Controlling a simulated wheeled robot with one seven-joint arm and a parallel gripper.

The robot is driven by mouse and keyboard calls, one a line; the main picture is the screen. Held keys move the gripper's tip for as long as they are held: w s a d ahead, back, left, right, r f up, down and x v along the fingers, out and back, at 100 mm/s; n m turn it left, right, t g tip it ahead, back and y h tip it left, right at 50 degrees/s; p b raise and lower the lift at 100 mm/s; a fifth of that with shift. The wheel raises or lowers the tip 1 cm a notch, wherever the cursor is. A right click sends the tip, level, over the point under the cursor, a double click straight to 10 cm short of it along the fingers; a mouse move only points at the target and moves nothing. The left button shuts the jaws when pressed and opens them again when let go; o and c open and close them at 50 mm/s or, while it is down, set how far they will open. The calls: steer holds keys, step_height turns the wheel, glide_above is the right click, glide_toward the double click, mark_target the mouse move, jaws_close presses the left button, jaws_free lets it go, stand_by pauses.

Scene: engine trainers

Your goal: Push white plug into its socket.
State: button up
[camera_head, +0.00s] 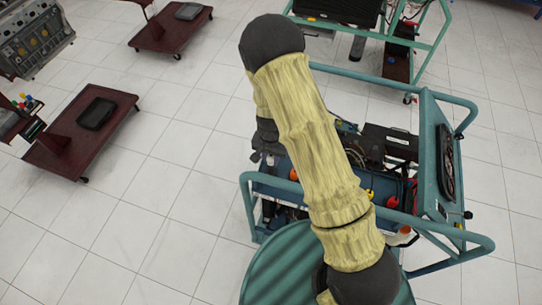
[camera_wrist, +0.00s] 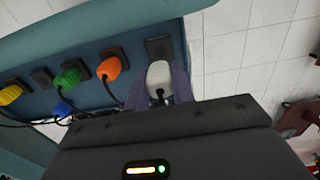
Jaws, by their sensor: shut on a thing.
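In the wrist view the white plug (camera_wrist: 159,76) is between the two purple-grey fingers of my gripper (camera_wrist: 158,88), which is shut on it. A black cable runs from the plug toward me. A dark square socket (camera_wrist: 158,46) on the blue panel (camera_wrist: 88,46) shows just beyond the plug's far end, with no plug seen in it. The plug looks close to this socket, but its front is hidden, so I cannot tell whether they touch.
Orange (camera_wrist: 112,67), green (camera_wrist: 67,79), yellow (camera_wrist: 10,95) and blue (camera_wrist: 61,108) plugs with black cables sit along the panel to the left. In the head view the teal frame (camera_head: 455,253) surrounds the engine trainer.

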mark_target(271, 171)
steer(key=shift+f, duration=0.15)
steer(key=shift+f+b, duration=2.1)
steer(key=shift+f, duration=0.5)
steer(key=shift+f, duration=0.25)
stand_by(0.4)
steer(key=o, duration=1.1)
steer(key=shift+c, duration=0.2)
steer(key=shift+r, duration=0.15)
steer(key=shift+r+p, duration=2.5)
steer(key=shift+r, duration=0.9)
